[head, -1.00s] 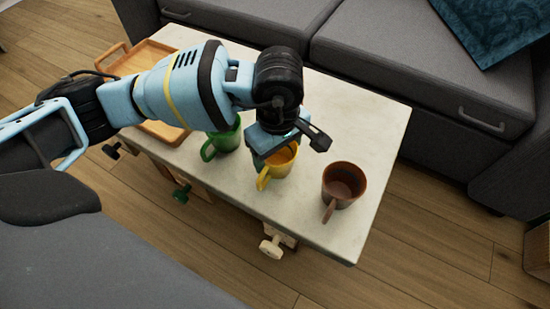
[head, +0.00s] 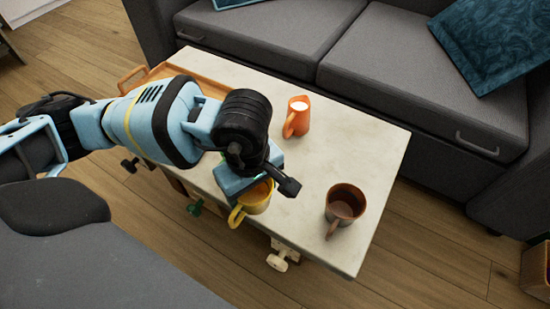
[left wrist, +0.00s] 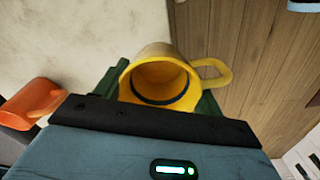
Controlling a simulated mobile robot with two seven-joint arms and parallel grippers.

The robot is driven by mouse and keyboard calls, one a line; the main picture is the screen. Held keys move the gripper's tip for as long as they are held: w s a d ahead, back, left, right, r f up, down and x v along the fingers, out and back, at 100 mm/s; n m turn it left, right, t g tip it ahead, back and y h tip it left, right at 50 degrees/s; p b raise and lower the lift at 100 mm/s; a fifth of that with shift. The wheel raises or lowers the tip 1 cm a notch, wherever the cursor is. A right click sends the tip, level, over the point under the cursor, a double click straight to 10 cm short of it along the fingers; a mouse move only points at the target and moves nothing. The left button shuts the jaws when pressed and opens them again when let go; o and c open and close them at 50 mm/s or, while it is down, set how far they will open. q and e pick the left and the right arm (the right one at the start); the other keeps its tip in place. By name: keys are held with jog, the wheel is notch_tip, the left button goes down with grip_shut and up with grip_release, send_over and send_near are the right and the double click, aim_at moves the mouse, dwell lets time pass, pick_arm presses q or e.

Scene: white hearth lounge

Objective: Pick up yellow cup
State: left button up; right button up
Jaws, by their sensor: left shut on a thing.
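The yellow cup (head: 258,199) is in my left gripper (head: 253,180), at the front edge of the pale tabletop in the head view. In the left wrist view the yellow cup (left wrist: 167,62) sits between the two dark green fingers (left wrist: 160,90), its mouth towards the camera and its handle to the right. The gripper is shut on it. The gripper body hides part of the cup in the head view, and I cannot tell how far its base is above the table. My right gripper is not in view.
The coffee table (head: 330,140) also holds a brown mug (head: 345,203) to the right and an orange pitcher (head: 298,118) behind. A wooden tray (head: 190,68) is at the back left, partly behind my arm. A grey sofa (head: 400,70) stands behind the table.

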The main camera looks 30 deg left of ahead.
pick_arm(q)
jog(key=s+a+p, duration=0.1)
jog(key=s+a, duration=0.1)
jog(key=s, duration=0.5)
jog(key=w+r+m, duration=0.6)
jog(key=r+m, duration=0.6)
jog(key=m, duration=0.1)
jog(key=shift+w+a+r, duration=0.15)
jog(key=shift+w+a, duration=0.1)
jog(key=shift+a, duration=0.2)
jog(key=shift+a, duration=0.1)
